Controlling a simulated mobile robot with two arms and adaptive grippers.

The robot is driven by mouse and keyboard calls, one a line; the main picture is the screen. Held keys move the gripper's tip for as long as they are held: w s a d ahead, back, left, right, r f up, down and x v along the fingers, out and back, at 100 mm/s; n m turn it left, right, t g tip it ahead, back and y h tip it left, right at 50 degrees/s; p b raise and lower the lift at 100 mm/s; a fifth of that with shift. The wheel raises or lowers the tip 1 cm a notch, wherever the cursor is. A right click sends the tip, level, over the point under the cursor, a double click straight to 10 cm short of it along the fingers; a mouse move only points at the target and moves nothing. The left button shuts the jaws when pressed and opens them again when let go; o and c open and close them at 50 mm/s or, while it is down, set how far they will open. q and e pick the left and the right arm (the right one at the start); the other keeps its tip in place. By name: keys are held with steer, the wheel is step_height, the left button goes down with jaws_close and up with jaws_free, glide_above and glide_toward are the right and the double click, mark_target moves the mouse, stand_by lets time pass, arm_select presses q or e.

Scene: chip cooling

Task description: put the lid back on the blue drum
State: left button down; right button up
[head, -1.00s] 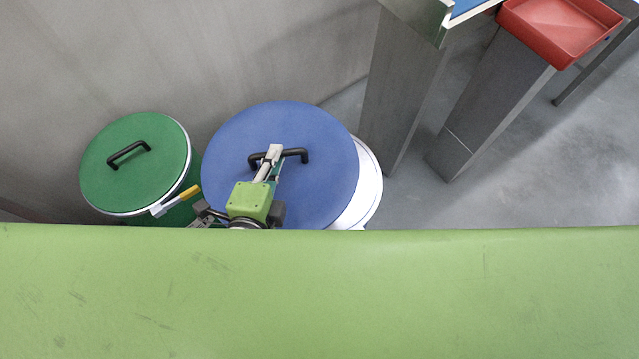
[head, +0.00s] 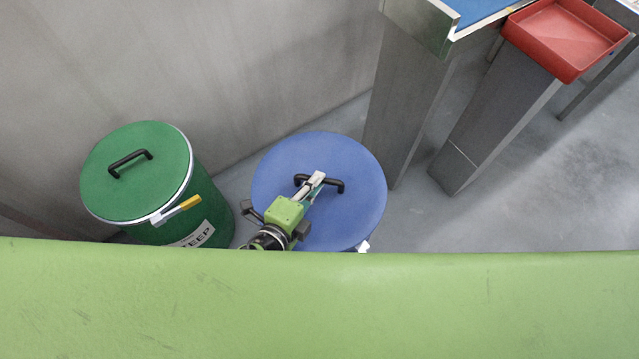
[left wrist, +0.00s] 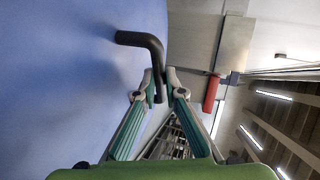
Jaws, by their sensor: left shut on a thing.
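The round blue lid (head: 350,215) with its black bar handle (head: 334,185) is in the middle of the head view. My left gripper (head: 316,180) is over the lid and shut on the handle. In the left wrist view, the gripper (left wrist: 160,85) has its fingers on both sides of the handle (left wrist: 140,39), and the lid (left wrist: 70,80) fills the left side. The blue drum is hidden by the lid and the green surface in front. Only a small white bit (head: 363,246) shows below the lid's edge. I cannot tell whether the lid touches the drum.
A green drum (head: 215,205) with its green lid (head: 130,185) on stands to the left by the grey wall. Grey legs (head: 405,110) and a red tray (head: 565,35) are at the upper right. A light green surface (head: 320,310) covers the foreground. Floor is free at right.

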mark_target(327, 170)
arm_select(q)
steer(key=w+f, duration=0.1)
steer(key=w+f+b, duration=0.1)
steer(key=f, duration=0.1)
steer(key=shift+w+d+f, duration=0.1)
steer(key=shift+w+d, duration=0.25)
steer(key=shift+d, duration=0.05)
steer(key=f+b, duration=0.2)
steer(key=f, duration=0.1)
steer(key=shift+w+f, duration=0.2)
steer(key=shift+f, duration=0.1)
steer(key=shift+r, duration=0.1)
steer(key=c, duration=2.4)
jaws_free()
steer(key=shift+f, duration=0.2)
steer(key=shift+c, duration=0.2)
steer(key=o, duration=0.3)
steer(key=shift+s, duration=0.1)
steer(key=shift+o, duration=0.2)
steer(key=shift+r, duration=0.1)
